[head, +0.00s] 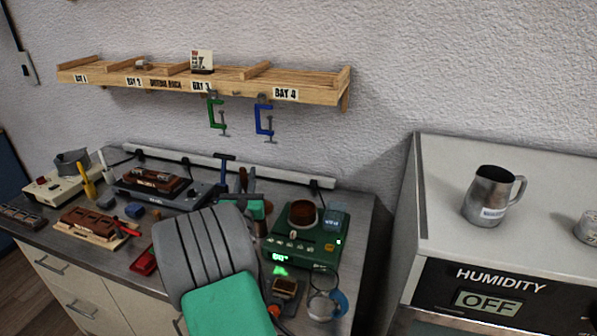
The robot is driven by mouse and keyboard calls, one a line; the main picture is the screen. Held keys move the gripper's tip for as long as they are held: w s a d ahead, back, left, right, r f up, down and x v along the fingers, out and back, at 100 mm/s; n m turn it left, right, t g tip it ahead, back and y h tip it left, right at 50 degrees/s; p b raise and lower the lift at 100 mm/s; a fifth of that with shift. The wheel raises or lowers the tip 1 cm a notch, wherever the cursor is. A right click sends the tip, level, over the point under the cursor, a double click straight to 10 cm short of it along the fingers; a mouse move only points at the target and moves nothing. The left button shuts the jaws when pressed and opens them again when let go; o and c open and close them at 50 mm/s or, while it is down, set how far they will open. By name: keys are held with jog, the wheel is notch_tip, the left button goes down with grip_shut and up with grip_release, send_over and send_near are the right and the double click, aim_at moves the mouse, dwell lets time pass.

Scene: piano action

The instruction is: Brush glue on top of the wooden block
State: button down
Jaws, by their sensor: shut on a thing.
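My arm's grey ribbed and green links fill the lower middle of the head view. A green device (292,247) with lit displays carries a round brown-rimmed pot (303,216), possibly the glue. No brush can be made out clearly.
The workbench (357,235) is crowded. A brown piece on a pale wooden base (88,225) and a black device (165,187) stand left. A wall shelf (215,82) with hanging clamps is above. A humidity cabinet (500,250) with a metal jug (490,195) stands right.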

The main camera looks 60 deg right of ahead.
jog(key=s+d+m+g+h, duration=0.2)
jog(key=s+d+g, duration=0.2)
jog(key=s+d, duration=0.7)
jog(key=f+b, duration=0.1)
jog(key=b, duration=0.1)
jog(key=f+b, duration=0.2)
jog(key=b, duration=0.1)
jog(key=s+a+f+b, duration=0.1)
jog(key=f+b, duration=0.1)
jog(key=shift+f+b, duration=0.55)
jog(key=shift+f, duration=0.1)
dwell(0.7)
notch_tip(320, 180, up, 7)
jog(key=p, duration=0.7)
